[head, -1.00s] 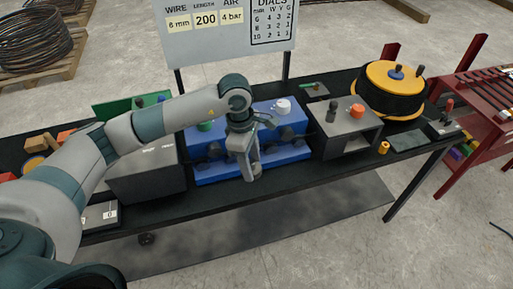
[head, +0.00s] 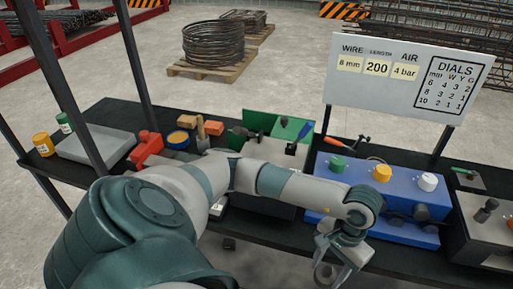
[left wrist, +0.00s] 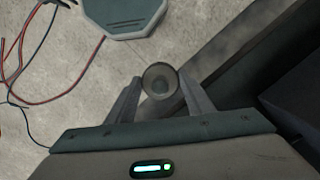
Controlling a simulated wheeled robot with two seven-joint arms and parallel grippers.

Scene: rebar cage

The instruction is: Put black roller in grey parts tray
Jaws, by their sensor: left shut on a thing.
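My left gripper (head: 336,262) hangs at the front edge of the bench, in front of the blue panel. In the left wrist view its two fingers (left wrist: 160,88) are shut on a round, dark grey thing seen end-on, which I take to be the black roller (left wrist: 160,80). In the head view the roller is hard to make out between the fingers. The grey parts tray (head: 97,146) lies at the left end of the bench, well away from the gripper. My right gripper is not in view.
Yellow (head: 42,144) and green (head: 64,123) containers stand beside the tray. Dark posts (head: 70,85) rise at the bench's left end.

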